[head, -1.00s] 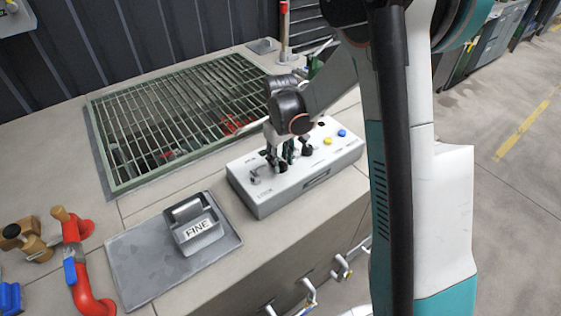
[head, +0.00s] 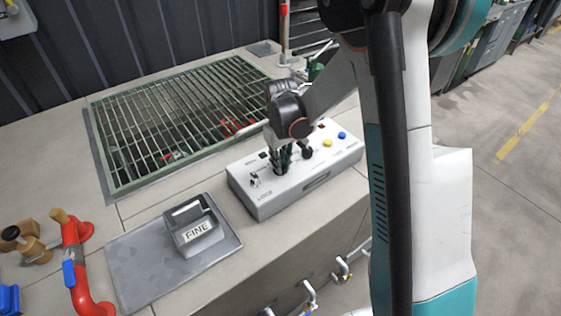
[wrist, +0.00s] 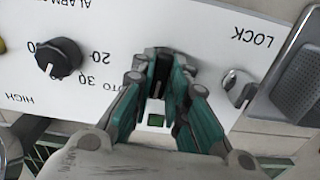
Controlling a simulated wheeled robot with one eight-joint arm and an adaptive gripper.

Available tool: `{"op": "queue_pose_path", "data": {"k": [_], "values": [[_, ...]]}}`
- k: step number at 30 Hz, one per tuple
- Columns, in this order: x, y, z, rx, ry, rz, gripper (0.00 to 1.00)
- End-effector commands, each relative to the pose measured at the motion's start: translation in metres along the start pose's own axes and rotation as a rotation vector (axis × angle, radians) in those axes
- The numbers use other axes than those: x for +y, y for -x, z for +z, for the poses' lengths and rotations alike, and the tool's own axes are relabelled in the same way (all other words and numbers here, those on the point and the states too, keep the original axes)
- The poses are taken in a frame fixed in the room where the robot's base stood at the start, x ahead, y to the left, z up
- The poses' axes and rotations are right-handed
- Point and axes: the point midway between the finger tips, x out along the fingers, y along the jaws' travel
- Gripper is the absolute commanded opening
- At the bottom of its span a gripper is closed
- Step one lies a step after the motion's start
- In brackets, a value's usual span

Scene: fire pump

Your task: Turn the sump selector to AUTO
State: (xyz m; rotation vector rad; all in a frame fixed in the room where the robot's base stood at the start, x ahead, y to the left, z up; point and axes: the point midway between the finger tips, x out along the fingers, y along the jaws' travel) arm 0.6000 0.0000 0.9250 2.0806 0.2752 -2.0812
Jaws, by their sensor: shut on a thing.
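The sump selector shows as a black knob (wrist: 159,86) on the white panel face in the wrist view. My gripper (wrist: 161,80) has its teal fingers on both sides of this knob and is shut on it. The knob's pointer is mostly hidden between the fingers, so its setting cannot be read. Lettering ending in "TO" (wrist: 119,86) stands beside the left finger, upside down and partly covered. In the head view my gripper (head: 280,163) reaches down onto the control box (head: 262,205) and hides the knob.
A key switch (wrist: 238,90) marked LOCK is close to the right finger. A black dial (wrist: 58,58) with numbers is to the left. Yellow (head: 327,143) and blue (head: 342,135) buttons are farther along the box. A grey block (head: 196,228) marked FINE stands on a plate beside it.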

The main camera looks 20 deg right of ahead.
Motion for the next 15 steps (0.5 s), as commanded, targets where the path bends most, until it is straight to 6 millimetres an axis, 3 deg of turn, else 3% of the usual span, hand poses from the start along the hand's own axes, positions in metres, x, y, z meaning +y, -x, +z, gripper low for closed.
{"op": "queue_pose_path", "data": {"k": [15], "values": [[0.0001,-0.0004,-0.0002,0.000,-0.409,0.000,0.00]]}}
